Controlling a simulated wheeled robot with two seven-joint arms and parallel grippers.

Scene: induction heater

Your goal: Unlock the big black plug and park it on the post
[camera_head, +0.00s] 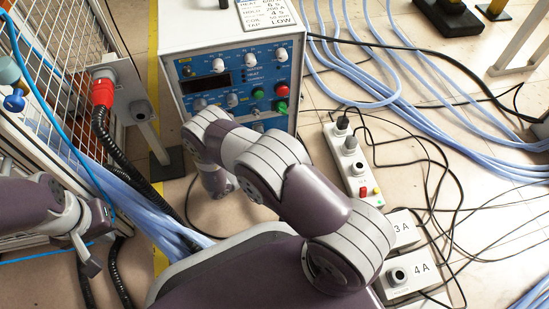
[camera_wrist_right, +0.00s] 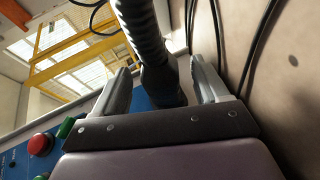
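The big black plug (camera_wrist_right: 160,85) shows in the right wrist view at the end of a ribbed black cable (camera_wrist_right: 140,25). It lies between the two fingers of my right gripper (camera_wrist_right: 165,88), which look spread on either side of it; firm contact is not visible. In the head view my right arm hides this plug and most of the right gripper, low in front of the heater (camera_head: 235,75). A grey post (camera_head: 155,140) stands left of the heater, with a round black fitting on it. My left gripper (camera_head: 92,258) is at the lower left, beside the cage, with its finger gap unclear.
A red connector (camera_head: 102,90) with a ribbed black cable sits at the post's grey plate. A wire cage (camera_head: 60,60) stands at left. A power strip (camera_head: 350,160), boxes marked 3A (camera_head: 404,229) and 4A (camera_head: 405,275), and many loose cables cover the floor at right.

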